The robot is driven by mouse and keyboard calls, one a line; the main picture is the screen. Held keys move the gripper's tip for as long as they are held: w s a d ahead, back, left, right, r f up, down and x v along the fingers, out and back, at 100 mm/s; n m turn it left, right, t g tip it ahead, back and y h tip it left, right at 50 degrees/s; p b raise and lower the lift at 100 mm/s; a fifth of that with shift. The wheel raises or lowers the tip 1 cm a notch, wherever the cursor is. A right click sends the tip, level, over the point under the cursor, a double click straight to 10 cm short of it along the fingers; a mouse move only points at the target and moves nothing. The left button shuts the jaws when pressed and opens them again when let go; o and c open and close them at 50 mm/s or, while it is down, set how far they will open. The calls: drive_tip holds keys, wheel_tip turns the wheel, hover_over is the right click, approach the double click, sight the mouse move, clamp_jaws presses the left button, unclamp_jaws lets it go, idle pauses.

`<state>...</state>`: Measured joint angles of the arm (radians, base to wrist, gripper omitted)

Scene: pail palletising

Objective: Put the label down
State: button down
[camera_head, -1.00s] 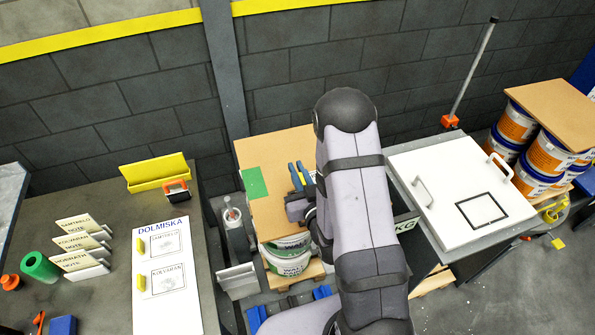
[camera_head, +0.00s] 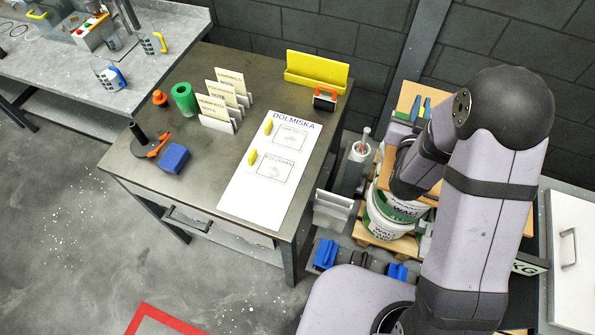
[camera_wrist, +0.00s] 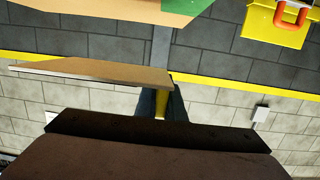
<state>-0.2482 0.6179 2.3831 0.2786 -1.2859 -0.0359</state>
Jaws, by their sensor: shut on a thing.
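My gripper (camera_head: 421,108) reaches toward the wall over the cardboard-topped pail stack. In the wrist view its dark blue fingers (camera_wrist: 161,103) are shut on a yellow grip. A thin flat piece, tan on one face with a pale edge, extends left from it; I take this to be the label (camera_wrist: 100,74). It is held clear of any surface. In the head view my arm hides it. The cardboard sheet (camera_wrist: 125,8) with a green patch lies across the gap, near the top of the wrist view.
The dark table (camera_head: 225,65) at left bears a white DOLMISKA sheet (camera_head: 255,205) with two label outlines and yellow grips, card stands (camera_head: 228,90), a yellow holder (camera_head: 317,70) and a black-and-orange tool (camera_head: 325,98). White pails (camera_head: 385,220) stand beneath the cardboard.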

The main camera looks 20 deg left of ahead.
drive_tip(key=a+f+h+b, duration=0.1)
drive_tip(key=a+b, duration=0.5)
drive_tip(key=a, duration=0.6)
drive_tip(key=y+b, duration=0.1)
drive_tip(key=b, duration=1.5)
hover_over(242, 183)
wheel_tip(242, 183, down, 10)
drive_tip(key=shift+f+p, duration=0.4)
drive_tip(key=shift+f, duration=4.65)
drive_tip(key=shift+f, duration=0.15)
drive_tip(key=c, duration=2.3)
unclamp_jaws()
drive_tip(key=o, duration=0.5)
drive_tip(key=shift+c, duration=0.2)
